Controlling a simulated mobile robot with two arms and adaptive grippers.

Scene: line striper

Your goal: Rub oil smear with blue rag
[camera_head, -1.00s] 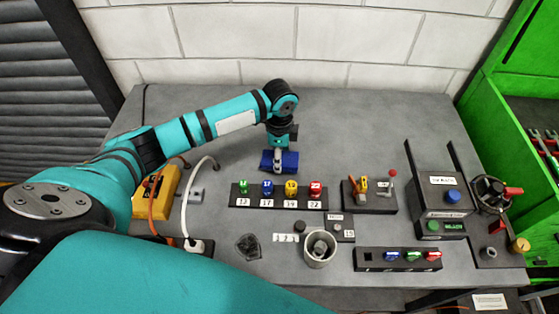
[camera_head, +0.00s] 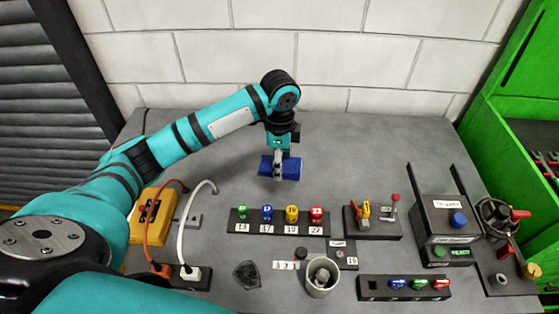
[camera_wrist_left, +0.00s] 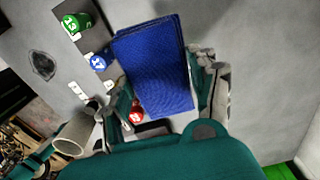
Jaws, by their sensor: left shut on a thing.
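The blue rag (camera_head: 272,166) is a folded blue cloth held by my left gripper (camera_head: 281,158), which is shut on it. It hangs above the table behind the row of coloured knobs. In the left wrist view the blue rag (camera_wrist_left: 155,70) fills the space between the fingers of my left gripper (camera_wrist_left: 165,95). The oil smear (camera_head: 246,274) is a dark irregular patch on the grey table, front left of the rag and apart from it. The oil smear (camera_wrist_left: 43,64) also shows at the left of the wrist view. My right gripper is not in view.
A knob row (camera_head: 280,222) stands between rag and smear. A grey cup (camera_head: 321,277) is right of the smear. A socket strip (camera_head: 180,275) with orange and white cables and a yellow box (camera_head: 152,217) stand left. Switch boxes (camera_head: 448,225) fill the right. The table's back is clear.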

